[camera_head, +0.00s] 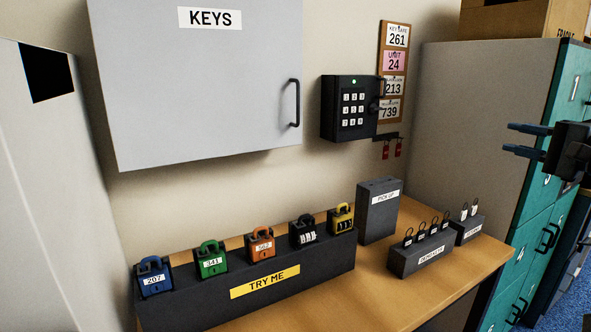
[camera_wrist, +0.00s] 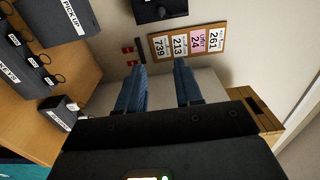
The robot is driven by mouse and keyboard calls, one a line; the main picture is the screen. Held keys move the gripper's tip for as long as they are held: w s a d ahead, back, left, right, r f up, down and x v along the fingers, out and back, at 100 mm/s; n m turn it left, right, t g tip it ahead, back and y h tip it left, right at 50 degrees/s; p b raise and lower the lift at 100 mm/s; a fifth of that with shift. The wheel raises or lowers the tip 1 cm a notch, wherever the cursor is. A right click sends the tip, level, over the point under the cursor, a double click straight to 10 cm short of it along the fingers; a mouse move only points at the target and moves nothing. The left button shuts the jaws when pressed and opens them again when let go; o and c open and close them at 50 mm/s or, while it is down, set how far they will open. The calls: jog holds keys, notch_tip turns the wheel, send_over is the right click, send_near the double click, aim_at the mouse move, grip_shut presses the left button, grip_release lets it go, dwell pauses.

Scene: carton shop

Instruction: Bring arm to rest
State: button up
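My gripper (camera_head: 524,140) is at the right edge in the head view, in the air in front of the teal drawers, pointing left. Its two blue fingers are apart with nothing between them. In the wrist view the open fingers (camera_wrist: 160,88) point toward the wall, below the number board. Most of my arm is outside the head view.
A wooden table holds the TRY ME block (camera_head: 215,304) with several padlocks, the PICK UP box (camera_head: 379,222) and two small key stands. A KEYS cabinet (camera_head: 200,95), keypad safe (camera_head: 348,108) and number board (camera_head: 395,40) hang above. Teal drawers (camera_head: 535,240) stand right.

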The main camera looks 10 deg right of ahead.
jog(key=s+a+f+g+h, duration=0.1)
jog(key=s+a+f+h, duration=0.15)
jog(key=f, duration=0.65)
jog(key=s+a+f+g+h, duration=0.1)
jog(key=s+a+f, duration=0.25)
jog(key=f, duration=0.65)
jog(key=s+a+f+g+h, duration=0.1)
jog(key=s+a+f+h, duration=0.15)
jog(key=f, duration=0.65)
jog(key=s+a+f+n+h, duration=0.1)
jog(key=s+a+f+n, duration=0.1)
jog(key=s+a+f, duration=0.45)
jog(key=s+a+f+n, duration=0.1)
jog(key=s+a+n, duration=0.15)
jog(key=s, duration=0.35)
jog(key=s+a+f+n+h, duration=0.1)
jog(key=s+a, duration=0.2)
jog(key=s, duration=0.3)
jog(key=s+a+f+n, duration=0.1)
jog(key=s+a+n, duration=0.15)
jog(key=s, duration=0.35)
jog(key=s+a+r+n+y, duration=0.1)
jog(key=s+a+r+n, duration=0.2)
jog(key=s, duration=0.5)
jog(key=s+a+r+n+y, duration=0.1)
jog(key=s+a+r+n, duration=0.2)
jog(key=s+a+r, duration=0.3)
jog(key=s+r, duration=0.1)
jog(key=s, duration=0.1)
jog(key=shift+s+r+t, duration=0.4)
